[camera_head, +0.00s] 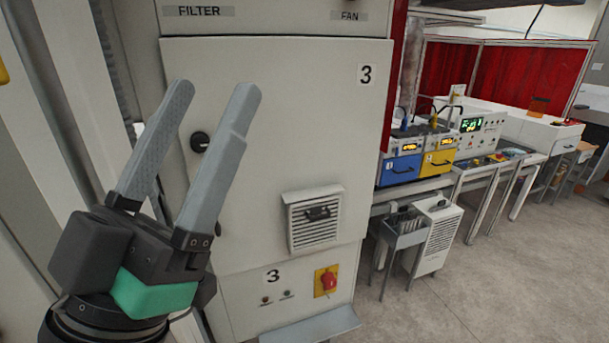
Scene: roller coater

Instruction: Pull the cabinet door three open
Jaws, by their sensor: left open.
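The cabinet door three (290,120) is a large pale grey panel marked "3" at its upper right. It looks closed, flush with the cabinet front. A small black knob (200,142) sits near its left edge. My right gripper is not in view.
Below the door are another "3" label and a red rotary switch on a yellow plate (326,281). A grey ledge (312,326) juts out at the bottom. To the right stand benches with a blue unit (400,170) and a yellow unit (438,161).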

